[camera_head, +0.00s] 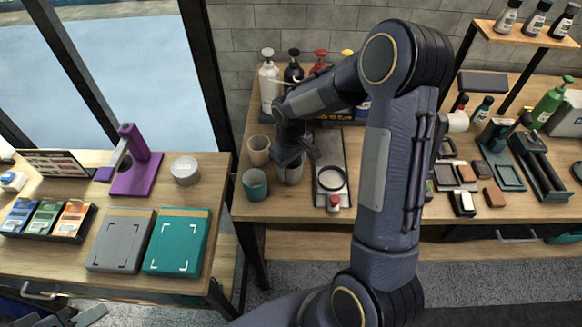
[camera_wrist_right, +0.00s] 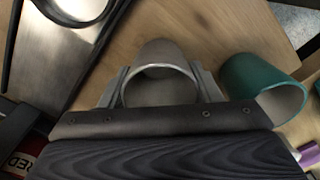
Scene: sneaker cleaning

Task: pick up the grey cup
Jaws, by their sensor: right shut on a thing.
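The grey cup (camera_head: 291,174) is on the left part of the right-hand table. My right gripper (camera_head: 290,155) comes down over it in the head view and hides its upper part. In the right wrist view the grey cup (camera_wrist_right: 160,94) is between the two fingers of my right gripper (camera_wrist_right: 160,88), which are closed on its sides. I cannot tell whether its base touches the table. A small part of what looks like my left gripper (camera_head: 88,315) shows at the bottom left edge; its jaw state is unclear.
A teal cup (camera_head: 255,185) stands just left of the grey cup and a beige cup (camera_head: 258,150) behind it. A tray with a round ring (camera_head: 331,179) lies close on the right. Bottles (camera_head: 269,85) stand behind. The left table (camera_head: 60,265) is apart, across a gap.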

